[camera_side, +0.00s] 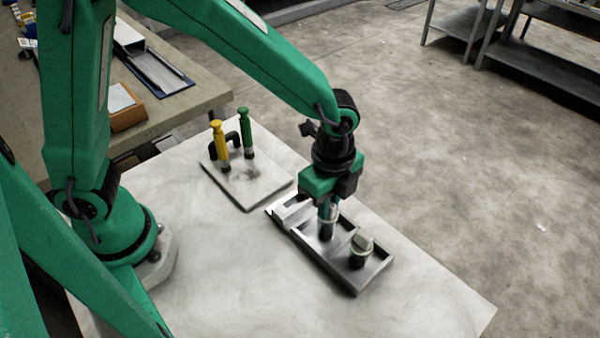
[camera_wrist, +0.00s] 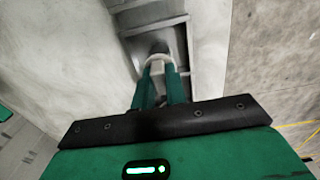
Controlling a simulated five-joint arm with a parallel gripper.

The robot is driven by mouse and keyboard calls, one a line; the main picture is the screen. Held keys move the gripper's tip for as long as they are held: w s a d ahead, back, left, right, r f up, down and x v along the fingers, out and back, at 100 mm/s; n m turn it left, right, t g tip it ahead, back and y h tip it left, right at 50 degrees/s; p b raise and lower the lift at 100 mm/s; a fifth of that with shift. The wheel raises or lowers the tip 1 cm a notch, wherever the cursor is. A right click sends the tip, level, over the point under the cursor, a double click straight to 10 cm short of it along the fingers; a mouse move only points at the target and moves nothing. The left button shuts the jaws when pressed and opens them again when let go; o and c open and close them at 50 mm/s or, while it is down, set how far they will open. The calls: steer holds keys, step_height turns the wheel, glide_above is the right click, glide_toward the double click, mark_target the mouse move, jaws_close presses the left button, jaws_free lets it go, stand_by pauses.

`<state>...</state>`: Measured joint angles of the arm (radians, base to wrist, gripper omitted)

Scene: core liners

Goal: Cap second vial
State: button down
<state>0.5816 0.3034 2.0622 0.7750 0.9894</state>
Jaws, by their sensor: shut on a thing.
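My gripper (camera_side: 331,211) points down over the grey tray (camera_side: 350,288), its fingers closed around a pale cap. In the wrist view, my two green fingers (camera_wrist: 164,82) pinch this cap (camera_wrist: 168,66).
Left of the tray lies a light board (camera_side: 245,190) holding a yellow tube (camera_side: 220,143) and a green tube (camera_side: 246,133), both upright. A pale block (camera_side: 291,213) is at the tray's left end. The white tabletop (camera_side: 430,290) is clear at front right.

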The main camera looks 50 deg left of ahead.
steer(key=c, duration=0.9)
jaws_free()
steer(key=shift+o, duration=0.2)
steer(key=shift+r, duration=0.15)
steer(key=shift+r, duration=3.4)
jaws_close()
